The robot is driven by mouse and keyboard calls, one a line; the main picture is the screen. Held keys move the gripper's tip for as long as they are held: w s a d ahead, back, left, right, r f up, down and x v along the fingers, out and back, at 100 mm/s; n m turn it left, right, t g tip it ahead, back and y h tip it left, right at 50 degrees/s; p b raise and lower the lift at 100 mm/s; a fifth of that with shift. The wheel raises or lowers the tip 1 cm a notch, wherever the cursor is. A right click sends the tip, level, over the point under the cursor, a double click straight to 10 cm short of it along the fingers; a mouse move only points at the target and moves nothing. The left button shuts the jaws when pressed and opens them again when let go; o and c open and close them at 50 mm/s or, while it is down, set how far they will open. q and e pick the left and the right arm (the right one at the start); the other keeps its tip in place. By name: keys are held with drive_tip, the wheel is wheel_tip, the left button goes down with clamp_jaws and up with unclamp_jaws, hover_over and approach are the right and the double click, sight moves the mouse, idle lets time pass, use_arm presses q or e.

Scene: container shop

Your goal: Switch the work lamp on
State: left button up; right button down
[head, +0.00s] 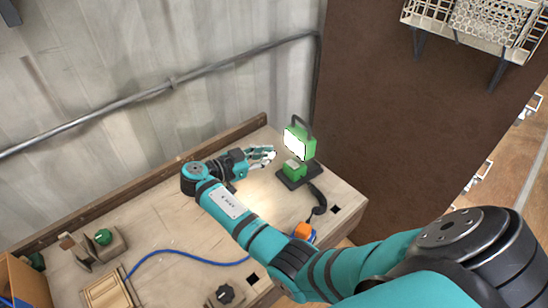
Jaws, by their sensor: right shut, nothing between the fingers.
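The green work lamp (308,146) stands on a dark base at the far right end of the workbench (200,235). Its front panel is bright white and the wood before it looks lit. My right gripper (271,155) is shut and empty, just left of the lamp, with its fingertips pointing at it. A small gap seems to show between fingertips and lamp; contact cannot be ruled out. No switch can be made out on the lamp. My left gripper is not in view.
A blue cable (185,254) crosses the bench. A green knob device (103,238) and a wooden box (108,290) are at the left. A dark knob (225,293) sits at the front, an orange-and-blue item (303,231) near my right arm. A wire basket shelf (478,24) hangs upper right.

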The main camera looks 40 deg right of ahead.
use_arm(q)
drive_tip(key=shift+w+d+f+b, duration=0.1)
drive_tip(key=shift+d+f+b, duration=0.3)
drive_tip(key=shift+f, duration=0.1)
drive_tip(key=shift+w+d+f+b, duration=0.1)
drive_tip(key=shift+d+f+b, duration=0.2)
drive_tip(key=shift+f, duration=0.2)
use_arm(e)
drive_tip(key=shift+v, duration=2.9)
drive_tip(key=shift+w+r, duration=0.1)
drive_tip(key=shift+r, duration=0.05)
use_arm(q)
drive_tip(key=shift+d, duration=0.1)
use_arm(e)
drive_tip(key=shift+a, duration=0.1)
